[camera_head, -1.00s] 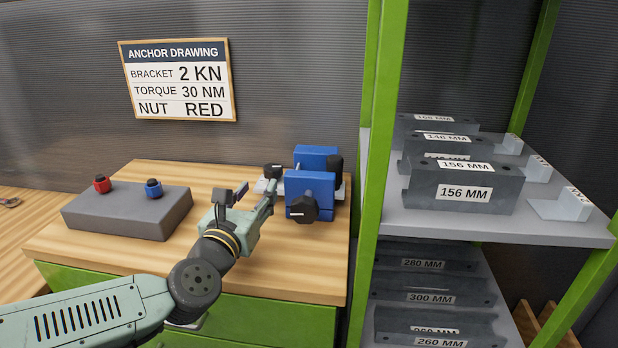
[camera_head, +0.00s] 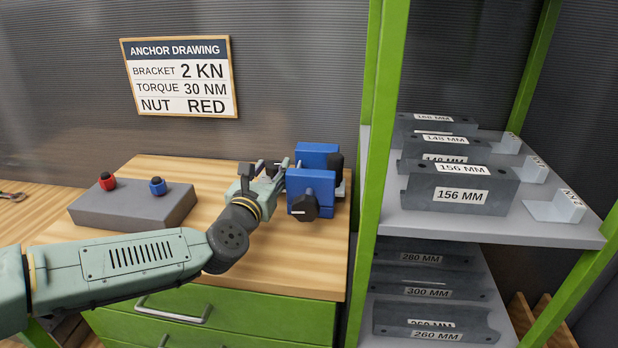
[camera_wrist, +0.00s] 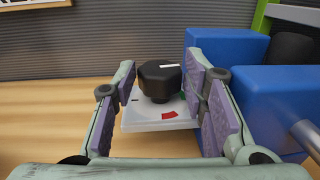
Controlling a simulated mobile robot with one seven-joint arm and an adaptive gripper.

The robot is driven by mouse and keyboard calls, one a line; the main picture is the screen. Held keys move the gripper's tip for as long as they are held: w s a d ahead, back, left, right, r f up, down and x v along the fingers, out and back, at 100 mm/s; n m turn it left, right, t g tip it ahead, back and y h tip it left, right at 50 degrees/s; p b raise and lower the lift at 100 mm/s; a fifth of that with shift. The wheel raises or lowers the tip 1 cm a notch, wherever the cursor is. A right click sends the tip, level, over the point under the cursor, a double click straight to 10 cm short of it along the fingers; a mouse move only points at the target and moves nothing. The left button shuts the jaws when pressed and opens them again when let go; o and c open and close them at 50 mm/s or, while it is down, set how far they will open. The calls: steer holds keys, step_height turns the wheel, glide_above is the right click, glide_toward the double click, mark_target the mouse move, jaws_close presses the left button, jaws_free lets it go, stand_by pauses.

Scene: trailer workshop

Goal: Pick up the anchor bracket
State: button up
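Pale L-shaped brackets with small labels stand along the right of the upper shelf in the head view: a front one (camera_head: 548,211), a middle one (camera_head: 533,173) and a back one (camera_head: 509,143). My gripper (camera_head: 266,172) is at the bench, left of the blue vise-like blocks (camera_head: 310,182) and far from these brackets. In the wrist view my gripper (camera_wrist: 162,95) is open, its purple-padded fingers on either side of a black knob (camera_wrist: 160,80) on a white plate (camera_wrist: 150,117) with a red mark. The left finger is apart from the knob.
A drawing board (camera_head: 179,77) reads bracket 2 KN, torque 30 NM, nut red. A grey block (camera_head: 130,208) holds a red nut (camera_head: 107,181) and a blue nut (camera_head: 157,186). A green shelf post (camera_head: 372,190) stands between bench and shelf. Grey channels (camera_head: 459,188) fill the shelf's left.

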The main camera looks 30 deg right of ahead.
jaws_close()
steer(key=shift+r, duration=0.1)
stand_by(0.7)
